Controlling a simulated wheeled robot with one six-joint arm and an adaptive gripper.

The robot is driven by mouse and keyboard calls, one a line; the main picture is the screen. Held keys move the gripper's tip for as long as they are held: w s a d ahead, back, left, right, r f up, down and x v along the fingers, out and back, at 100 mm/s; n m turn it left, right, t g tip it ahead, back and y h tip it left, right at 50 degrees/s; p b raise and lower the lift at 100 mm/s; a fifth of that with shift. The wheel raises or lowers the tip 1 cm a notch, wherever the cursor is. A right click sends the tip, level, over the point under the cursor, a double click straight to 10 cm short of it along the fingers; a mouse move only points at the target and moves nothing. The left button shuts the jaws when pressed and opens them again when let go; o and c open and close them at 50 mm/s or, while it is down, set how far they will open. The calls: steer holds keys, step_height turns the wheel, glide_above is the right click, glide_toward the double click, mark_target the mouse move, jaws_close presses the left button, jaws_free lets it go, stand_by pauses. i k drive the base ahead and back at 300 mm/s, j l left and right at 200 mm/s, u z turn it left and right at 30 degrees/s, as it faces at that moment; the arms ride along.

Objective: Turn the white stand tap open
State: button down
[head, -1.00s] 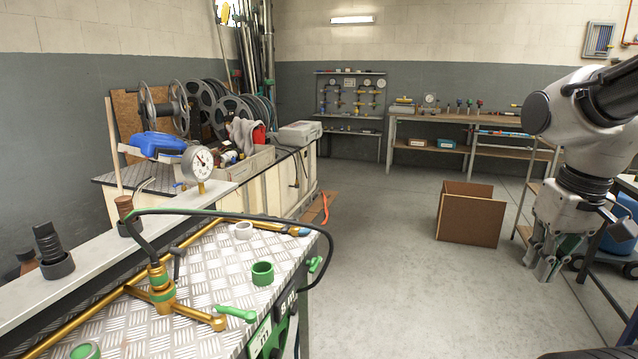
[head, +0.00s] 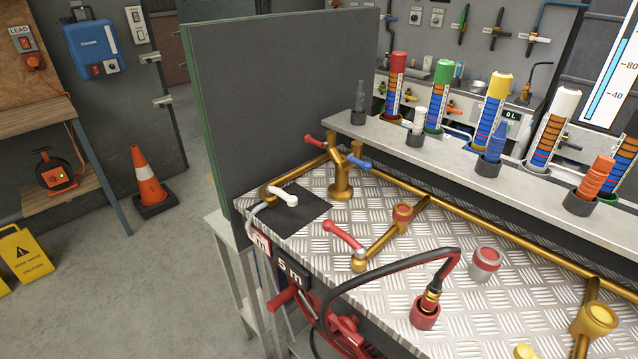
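The tap with a white lever handle (head: 285,195) is at the left end of the metal-topped bench (head: 325,285), in the head view. The handle sits at the end of a brass pipe (head: 300,172), over a dark square mat (head: 303,212). The handle points to the lower right. A pale hose or spout curves down at the bench's left edge beside it. My gripper is not in the present view.
A tall dark panel (head: 270,95) stands close behind and left of the white handle. A red-handled tap (head: 343,236) and a black hose (head: 375,277) are to its right. An orange cone (head: 148,182) stands on the floor at left, with clear floor in front.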

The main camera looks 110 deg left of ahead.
mark_target(292, 201)
steer(key=u, duration=3.65)
